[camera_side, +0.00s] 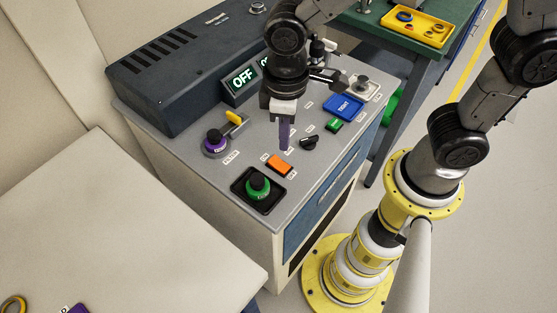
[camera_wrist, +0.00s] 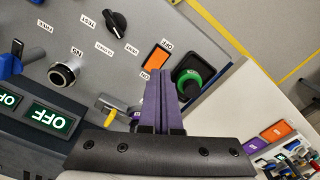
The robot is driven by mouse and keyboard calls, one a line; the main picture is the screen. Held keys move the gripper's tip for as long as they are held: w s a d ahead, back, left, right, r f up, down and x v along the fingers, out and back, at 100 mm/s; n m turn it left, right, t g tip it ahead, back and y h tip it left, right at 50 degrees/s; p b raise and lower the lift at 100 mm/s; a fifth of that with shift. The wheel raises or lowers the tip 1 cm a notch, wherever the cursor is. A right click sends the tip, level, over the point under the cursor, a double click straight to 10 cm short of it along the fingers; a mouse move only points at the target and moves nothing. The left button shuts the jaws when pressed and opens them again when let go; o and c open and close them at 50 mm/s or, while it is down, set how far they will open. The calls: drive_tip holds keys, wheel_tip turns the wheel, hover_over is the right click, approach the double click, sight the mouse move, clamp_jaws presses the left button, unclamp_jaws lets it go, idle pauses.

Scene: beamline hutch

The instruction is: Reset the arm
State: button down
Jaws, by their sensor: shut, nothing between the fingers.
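My gripper (camera_side: 284,138) hangs over the grey control panel (camera_side: 222,182), pointing down, with its two purple fingers shut together and empty. In the wrist view my gripper (camera_wrist: 163,75) shows its fingers side by side, near the orange rocker switch (camera_wrist: 155,57). In the side view the orange switch (camera_side: 279,165) lies just below and left of the fingertips. I cannot tell how far above the panel the tips are. A green round knob (camera_side: 258,184) in a black square holder sits at the panel's front corner. A black rotary knob (camera_side: 309,142) is right of the fingers.
A purple knob (camera_side: 214,138) and yellow lever (camera_side: 235,117) stand left of my gripper. A dark box (camera_side: 185,62) and lit OFF sign (camera_side: 243,78) stand behind. A blue tray (camera_side: 343,107) lies right. A yellow tray (camera_side: 417,27) sits on the green bench. A pale table (camera_side: 110,235) is front left.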

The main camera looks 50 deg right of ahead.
drive_tip(key=d+r+m+t, duration=0.4)
drive_tip(key=d+r, duration=0.6)
drive_tip(key=r, duration=0.1)
drive_tip(key=s+d+r+m+t, duration=0.1)
drive_tip(key=s+d+m, duration=0.1)
drive_tip(key=s+d, duration=0.3)
drive_tip(key=s, duration=0.4)
drive_tip(key=shift+s+d+t, duration=0.15)
drive_tip(key=shift+d+t, duration=0.25)
